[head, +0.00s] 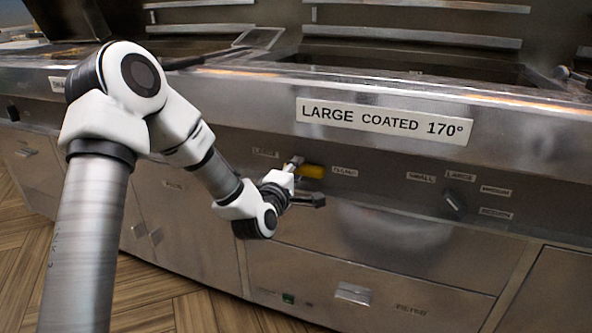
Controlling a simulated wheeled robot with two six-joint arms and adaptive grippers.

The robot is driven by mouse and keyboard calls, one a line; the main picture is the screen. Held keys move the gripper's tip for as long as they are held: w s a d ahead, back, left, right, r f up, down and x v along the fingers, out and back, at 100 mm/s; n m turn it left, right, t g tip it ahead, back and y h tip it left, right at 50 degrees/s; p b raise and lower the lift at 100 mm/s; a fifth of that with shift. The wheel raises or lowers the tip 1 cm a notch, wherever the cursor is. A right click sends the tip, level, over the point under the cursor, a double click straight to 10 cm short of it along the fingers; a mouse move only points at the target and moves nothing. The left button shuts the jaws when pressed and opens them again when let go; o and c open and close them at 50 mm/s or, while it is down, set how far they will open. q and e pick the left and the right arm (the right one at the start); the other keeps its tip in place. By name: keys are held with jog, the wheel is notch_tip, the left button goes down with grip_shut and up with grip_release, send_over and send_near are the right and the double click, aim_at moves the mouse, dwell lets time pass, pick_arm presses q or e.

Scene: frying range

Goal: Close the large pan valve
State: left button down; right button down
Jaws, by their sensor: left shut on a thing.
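The valve has a yellow handle (312,171) on the steel front panel, below the white sign (385,120) reading LARGE COATED 170°. The handle points to the right, roughly level, toward a small label (345,172) too blurred to read surely. My left gripper (305,181) is at the handle and shut on it, with one finger above and one below. The gripper hides the handle's left end and the valve's mount. My right gripper is out of view.
A dark selector knob (454,202) with several small labels sits to the right on the panel. A drawer with a handle (354,293) lies below. The range's steel front edge (400,85) juts above the panel. Wooden floor (165,300) shows at the lower left.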

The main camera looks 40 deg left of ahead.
pick_arm(q)
jog(key=c, duration=1)
grip_release()
jog(key=v, duration=0.7)
jog(key=shift+s, duration=0.2)
